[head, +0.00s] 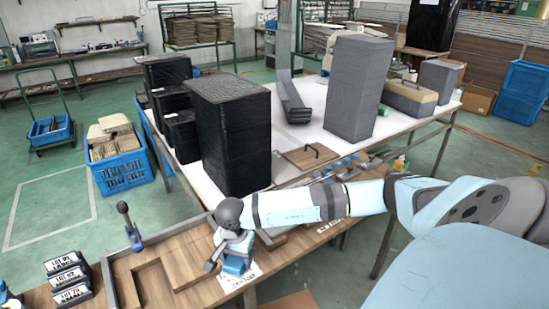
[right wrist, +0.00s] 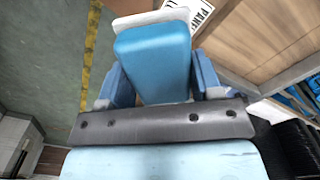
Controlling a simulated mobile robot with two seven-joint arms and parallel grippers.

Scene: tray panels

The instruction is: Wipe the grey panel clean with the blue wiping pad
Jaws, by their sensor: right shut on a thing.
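My right gripper (head: 236,265) reaches in from the right over the wooden tray (head: 165,283). It is shut on the blue wiping pad (right wrist: 153,62), which sits between two dark blue fingers in the right wrist view. The pad has a white layer along its far edge. In the head view the pad is low, near a white label on the wood; I cannot tell whether it touches. A grey flat surface (head: 272,241), perhaps the grey panel, is partly hidden behind my right gripper and arm. A cut-off blue piece at the lower left edge may be my left gripper.
A grey-handled tool with a blue base (head: 135,238) stands at the tray's left end. Black labelled blocks (head: 70,278) stand left of it. Behind, a white table (head: 292,128) carries tall black stacks (head: 232,125) and a grey stack (head: 357,88).

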